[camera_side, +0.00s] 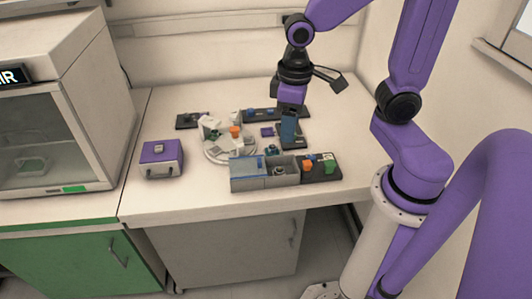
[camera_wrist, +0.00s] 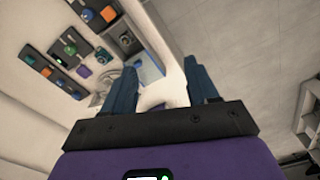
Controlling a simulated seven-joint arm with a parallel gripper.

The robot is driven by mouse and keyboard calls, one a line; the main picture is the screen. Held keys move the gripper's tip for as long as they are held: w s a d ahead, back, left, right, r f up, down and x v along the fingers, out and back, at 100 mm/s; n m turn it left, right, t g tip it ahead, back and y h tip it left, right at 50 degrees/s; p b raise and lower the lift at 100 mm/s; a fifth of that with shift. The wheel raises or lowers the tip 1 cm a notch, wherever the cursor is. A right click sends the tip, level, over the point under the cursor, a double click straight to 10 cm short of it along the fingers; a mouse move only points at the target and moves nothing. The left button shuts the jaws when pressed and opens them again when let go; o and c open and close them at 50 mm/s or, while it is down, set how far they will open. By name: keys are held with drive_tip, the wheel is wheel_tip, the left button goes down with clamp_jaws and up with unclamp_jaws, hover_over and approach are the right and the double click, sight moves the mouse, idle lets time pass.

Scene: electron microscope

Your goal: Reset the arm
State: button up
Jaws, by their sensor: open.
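My purple arm reaches in from the right of the side view. My gripper (camera_side: 289,132) points down over the back right part of the white bench (camera_side: 200,203), with its blue fingers in front of the dark trays. In the wrist view my gripper (camera_wrist: 161,78) has its two blue fingers spread wide apart. A pale shape (camera_wrist: 161,92) shows between them, and I cannot tell what it is. I see nothing clamped in the fingers. The side view does not show clearly how high the fingertips are above the bench.
A grey box (camera_side: 247,181) and a dark tray with orange and green pieces (camera_side: 320,170) lie near the front edge. A round white plate (camera_side: 222,155) holds small parts. A purple case (camera_side: 161,157) stands left. A glass-fronted cabinet (camera_side: 50,135) is far left.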

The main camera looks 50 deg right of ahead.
drive_tip(key=s+r+n, duration=0.1)
drive_tip(key=s+n, duration=0.7)
drive_tip(key=s, duration=0.3)
drive_tip(key=shift+s+a, duration=0.3)
